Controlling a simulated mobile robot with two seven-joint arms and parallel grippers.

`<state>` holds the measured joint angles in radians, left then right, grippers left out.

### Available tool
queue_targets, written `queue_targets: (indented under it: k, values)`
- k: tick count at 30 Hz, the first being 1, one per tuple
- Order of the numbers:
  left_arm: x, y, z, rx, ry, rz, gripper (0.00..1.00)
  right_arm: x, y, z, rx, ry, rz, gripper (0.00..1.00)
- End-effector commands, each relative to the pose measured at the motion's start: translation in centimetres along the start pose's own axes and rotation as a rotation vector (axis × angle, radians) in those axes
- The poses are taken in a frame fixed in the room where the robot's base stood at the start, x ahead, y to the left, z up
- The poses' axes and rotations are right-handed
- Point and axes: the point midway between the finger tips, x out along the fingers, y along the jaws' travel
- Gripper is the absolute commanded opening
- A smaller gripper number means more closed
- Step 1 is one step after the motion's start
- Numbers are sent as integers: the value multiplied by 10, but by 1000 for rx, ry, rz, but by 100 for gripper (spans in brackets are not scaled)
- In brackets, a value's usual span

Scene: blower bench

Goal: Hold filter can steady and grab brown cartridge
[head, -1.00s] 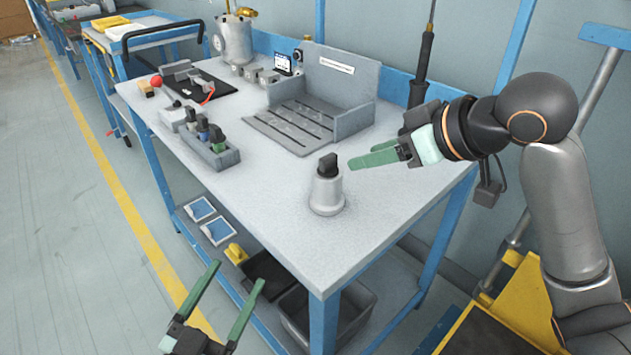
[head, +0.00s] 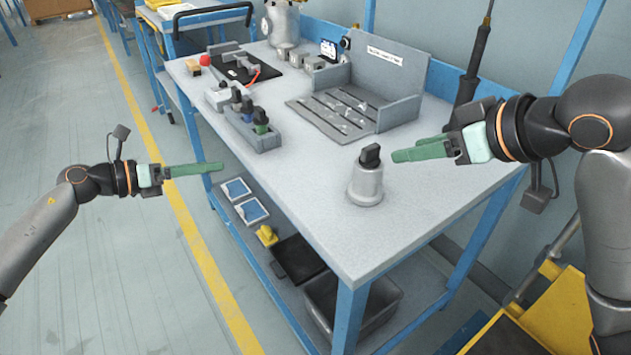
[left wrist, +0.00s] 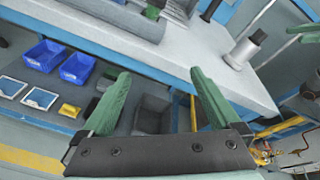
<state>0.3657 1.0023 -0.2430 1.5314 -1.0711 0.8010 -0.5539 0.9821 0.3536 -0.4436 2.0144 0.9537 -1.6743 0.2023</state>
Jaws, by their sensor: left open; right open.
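The filter can (head: 364,187) is a silver-grey cylinder standing upright on the bench near its front corner, with a black piece (head: 370,156) on top. The can also shows in the left wrist view (left wrist: 238,55). My right gripper (head: 396,156) is open, with green fingers pointing at the can from its right, apart from it. My left gripper (head: 221,167) is open and empty, left of the bench's front edge; its spread fingers show in the left wrist view (left wrist: 160,74). I cannot make out a brown cartridge; a grey rack (head: 266,143) holds several dark-topped pieces.
A grey slotted fixture (head: 402,117) stands at the back of the bench (head: 300,190). A black mat (head: 262,76) with parts lies far left. Blue bins (left wrist: 76,68) and trays are on the lower shelf. The bench top around the can is clear.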

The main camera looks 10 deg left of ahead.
Motion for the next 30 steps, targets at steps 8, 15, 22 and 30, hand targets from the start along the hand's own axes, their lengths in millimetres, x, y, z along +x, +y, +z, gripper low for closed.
queue_targets:
  k: [8,15,22,30]
  values:
    - [83,-88,-21,336,-51,-234,96,0,0,0,0,0,0,50]
    - [128,-167,-38,523,-132,-402,96,0,0,0,0,0,0,50]
    - [142,-192,-43,577,-159,-447,96,0,0,0,0,0,0,50]
    - [180,-212,-42,576,-159,-449,96,0,0,0,0,0,0,50]
